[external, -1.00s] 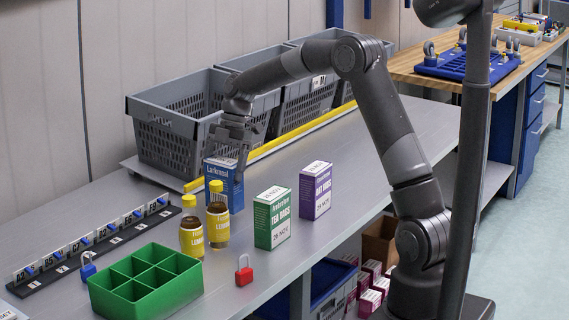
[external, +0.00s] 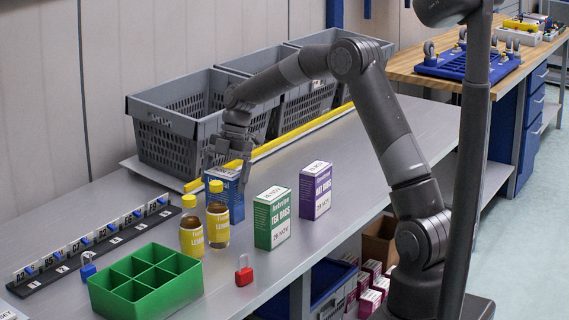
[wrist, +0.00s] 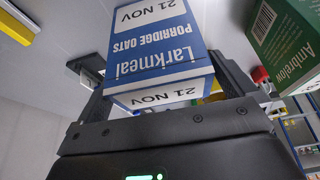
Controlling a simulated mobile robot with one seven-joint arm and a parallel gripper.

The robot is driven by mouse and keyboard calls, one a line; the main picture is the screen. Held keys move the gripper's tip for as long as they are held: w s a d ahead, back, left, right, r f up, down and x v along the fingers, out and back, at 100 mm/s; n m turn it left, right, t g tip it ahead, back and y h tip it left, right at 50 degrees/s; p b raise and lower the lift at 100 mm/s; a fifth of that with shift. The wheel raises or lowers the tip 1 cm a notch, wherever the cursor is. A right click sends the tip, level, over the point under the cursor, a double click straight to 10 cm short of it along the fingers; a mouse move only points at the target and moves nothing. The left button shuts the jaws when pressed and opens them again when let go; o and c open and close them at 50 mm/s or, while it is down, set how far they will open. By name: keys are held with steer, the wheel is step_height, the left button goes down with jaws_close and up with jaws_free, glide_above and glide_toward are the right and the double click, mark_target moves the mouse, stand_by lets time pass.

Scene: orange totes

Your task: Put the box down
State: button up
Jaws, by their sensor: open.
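A blue and white Larkmeal porridge oats box (external: 236,198) stands upright on the grey bench, partly hidden behind two yellow-capped bottles. My gripper (external: 227,169) is open just above the top of this box, pointing down. In the wrist view the box (wrist: 165,45) shows between and beyond the two spread fingers of my gripper (wrist: 162,80). Its label reads upside down, with the date 21 NOV. I see a gap at the left finger; the right finger looks close to the box's edge, and I cannot tell if it touches.
A green tea bags box (external: 272,217) and a purple box (external: 315,190) stand to the right. Bottles (external: 191,237) (external: 218,225), a red padlock (external: 244,272) and a green divided tray (external: 146,285) are nearer. Grey crates (external: 180,140) line the back. The bench's right part is clear.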

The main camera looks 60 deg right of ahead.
steer(key=v, duration=1.1)
steer(key=s+a+r+m+h, duration=0.1)
steer(key=s+a+r+m, duration=0.25)
steer(key=s+r, duration=0.2)
steer(key=s+a+r+m+t+h, duration=0.25)
steer(key=s+a+m, duration=0.2)
steer(key=s, duration=0.65)
steer(key=s+a+f+m+t, duration=0.1)
steer(key=s+f+m, duration=0.1)
steer(key=s+m, duration=0.3)
steer(key=s+a+f+m+t, duration=0.1)
steer(key=s+m, duration=0.4)
steer(key=s, duration=0.9)
steer(key=shift+s+f+t+h, duration=0.25)
steer(key=shift+f+t+h, duration=0.2)
steer(key=shift+f+t, duration=0.15)
